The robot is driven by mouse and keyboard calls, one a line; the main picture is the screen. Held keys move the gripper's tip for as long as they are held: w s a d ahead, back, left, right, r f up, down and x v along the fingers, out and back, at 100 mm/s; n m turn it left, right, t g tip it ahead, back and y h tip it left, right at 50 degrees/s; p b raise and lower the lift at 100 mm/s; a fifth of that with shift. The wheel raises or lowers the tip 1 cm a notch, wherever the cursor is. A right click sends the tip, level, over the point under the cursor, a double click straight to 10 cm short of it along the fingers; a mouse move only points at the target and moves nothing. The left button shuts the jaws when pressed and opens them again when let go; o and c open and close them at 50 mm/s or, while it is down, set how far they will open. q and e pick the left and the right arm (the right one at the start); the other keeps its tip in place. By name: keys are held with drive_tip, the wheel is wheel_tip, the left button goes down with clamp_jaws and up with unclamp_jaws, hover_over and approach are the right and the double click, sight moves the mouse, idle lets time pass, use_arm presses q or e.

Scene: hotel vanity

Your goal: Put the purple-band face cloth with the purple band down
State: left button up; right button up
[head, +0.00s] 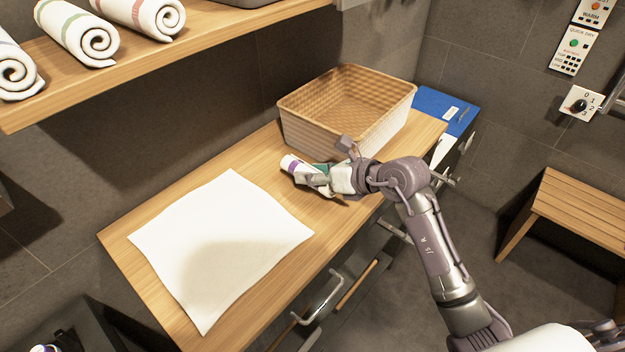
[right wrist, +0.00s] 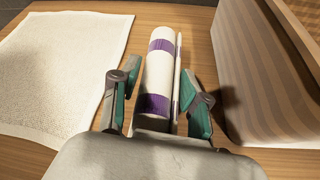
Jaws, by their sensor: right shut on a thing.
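The purple-band face cloth (head: 289,163) is a white roll at my right gripper's tip in the head view. In the right wrist view the roll (right wrist: 158,75) shows two purple bands and lies lengthwise between the green-padded fingers. My right gripper (head: 310,177) is shut on it, low over the wooden counter; I cannot tell whether the roll touches the wood. The gripper hides part of the roll in the head view. My left gripper is not in view.
A flat white towel (head: 220,245) lies on the counter (head: 150,220) left of the roll. A wicker basket (head: 300,133) stands just behind the gripper. A blue folder (head: 445,108) lies beyond it. Rolled towels (head: 75,30) sit on the upper shelf. Bare wood lies between towel and basket.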

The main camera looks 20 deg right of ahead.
drive_tip(key=shift+f, duration=1.15)
drive_tip(key=shift+f, duration=0.1)
drive_tip(key=o, duration=1.1)
drive_tip(key=shift+o, duration=0.2)
drive_tip(key=shift+r, duration=0.2)
drive_tip(key=shift+s+d, duration=0.25)
drive_tip(key=b+v, duration=0.1)
drive_tip(key=v, duration=1)
drive_tip(key=shift+s, duration=0.15)
